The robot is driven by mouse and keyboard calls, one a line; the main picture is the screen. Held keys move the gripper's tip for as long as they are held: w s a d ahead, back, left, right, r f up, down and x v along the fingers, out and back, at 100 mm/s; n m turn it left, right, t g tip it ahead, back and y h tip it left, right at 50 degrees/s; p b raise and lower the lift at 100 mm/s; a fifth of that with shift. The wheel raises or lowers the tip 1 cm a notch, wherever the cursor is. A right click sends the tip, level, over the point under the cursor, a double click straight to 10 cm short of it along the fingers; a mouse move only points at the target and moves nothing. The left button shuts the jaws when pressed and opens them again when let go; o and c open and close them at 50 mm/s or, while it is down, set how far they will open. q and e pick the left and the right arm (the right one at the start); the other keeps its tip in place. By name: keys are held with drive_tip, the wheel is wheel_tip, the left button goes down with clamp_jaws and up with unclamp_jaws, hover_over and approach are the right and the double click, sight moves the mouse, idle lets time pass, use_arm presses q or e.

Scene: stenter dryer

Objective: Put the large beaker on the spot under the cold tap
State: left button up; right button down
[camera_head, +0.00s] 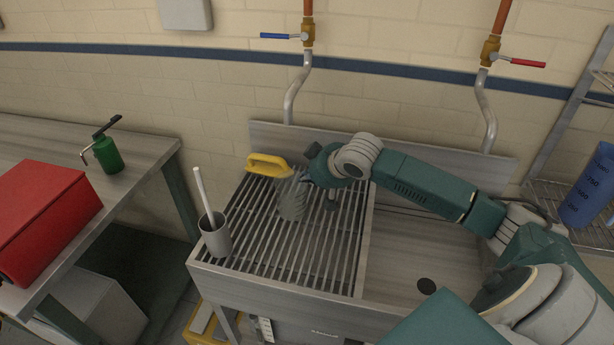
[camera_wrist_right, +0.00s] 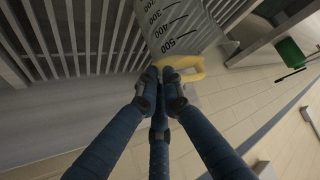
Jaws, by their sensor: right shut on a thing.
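The large beaker (camera_head: 292,198) is clear and stands upright at the slatted drainer, towards its back. Whether its base touches the slats I cannot tell. In the right wrist view the beaker (camera_wrist_right: 180,28) shows its dark volume marks close to the fingertips. My right gripper (camera_head: 305,176) is shut at the upper part of the beaker, and its fingers (camera_wrist_right: 162,80) come together there. The cold tap (camera_head: 306,36), with a blue lever, is on the wall above the drainer, its grey pipe running down behind. The spot under it cannot be made out. My left gripper is out of view.
A yellow handled item (camera_head: 266,164) shows just behind the beaker. A grey cup (camera_head: 215,240) with a white-handled brush stands at the drainer's front left. The sink basin (camera_head: 400,255) lies to the right. A red-lever tap (camera_head: 490,52) is above it. A table with a red box (camera_head: 42,215) stands left.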

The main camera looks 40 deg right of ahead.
drive_tip(key=c, duration=2)
unclamp_jaws()
drive_tip(key=shift+c, duration=0.2)
drive_tip(key=shift+o, duration=0.6)
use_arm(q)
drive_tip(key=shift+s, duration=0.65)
